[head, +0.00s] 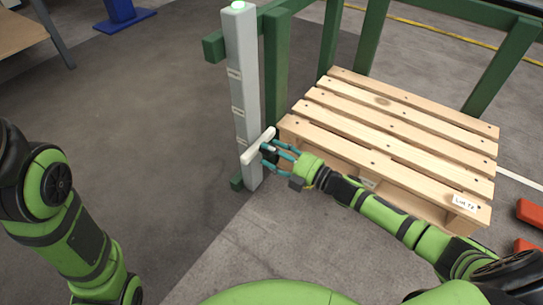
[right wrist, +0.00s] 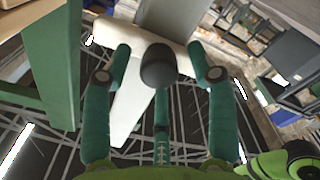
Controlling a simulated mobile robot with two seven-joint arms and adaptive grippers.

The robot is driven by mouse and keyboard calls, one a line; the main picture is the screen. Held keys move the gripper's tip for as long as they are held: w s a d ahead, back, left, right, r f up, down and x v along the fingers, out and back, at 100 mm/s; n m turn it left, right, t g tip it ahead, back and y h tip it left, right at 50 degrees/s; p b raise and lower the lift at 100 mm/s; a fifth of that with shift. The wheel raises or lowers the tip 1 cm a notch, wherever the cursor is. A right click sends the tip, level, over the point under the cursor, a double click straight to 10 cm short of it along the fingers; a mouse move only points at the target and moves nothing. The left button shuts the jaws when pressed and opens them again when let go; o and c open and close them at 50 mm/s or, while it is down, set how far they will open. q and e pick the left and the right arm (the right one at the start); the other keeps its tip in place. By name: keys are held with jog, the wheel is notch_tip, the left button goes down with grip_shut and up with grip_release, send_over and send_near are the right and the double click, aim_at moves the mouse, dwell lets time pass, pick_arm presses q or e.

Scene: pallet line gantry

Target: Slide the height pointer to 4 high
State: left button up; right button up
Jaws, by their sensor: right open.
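The height pointer (head: 256,147) is a pale crossbar low on the front of the grey post (head: 241,60). Small labels, too small to read, sit at several heights on the post above it. In the right wrist view the pointer's dark round knob (right wrist: 158,66) sticks out from the pale bar (right wrist: 130,42). My right gripper (head: 269,156) is at the pointer. Its teal fingers are open and spread around the knob, with gaps visible on both sides in the right wrist view (right wrist: 160,76). My left arm shows at the left, but its gripper is out of view.
A green frame (head: 276,70) stands right behind the post. A wooden pallet (head: 390,135) lies to the right, close under my right arm. Orange-red blocks (head: 530,212) lie at the far right. The floor left of the post is clear.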

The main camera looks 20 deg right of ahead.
jog(key=shift+w+a, duration=0.2)
jog(key=shift+w, duration=0.1)
grip_shut()
jog(key=shift+r, duration=0.1)
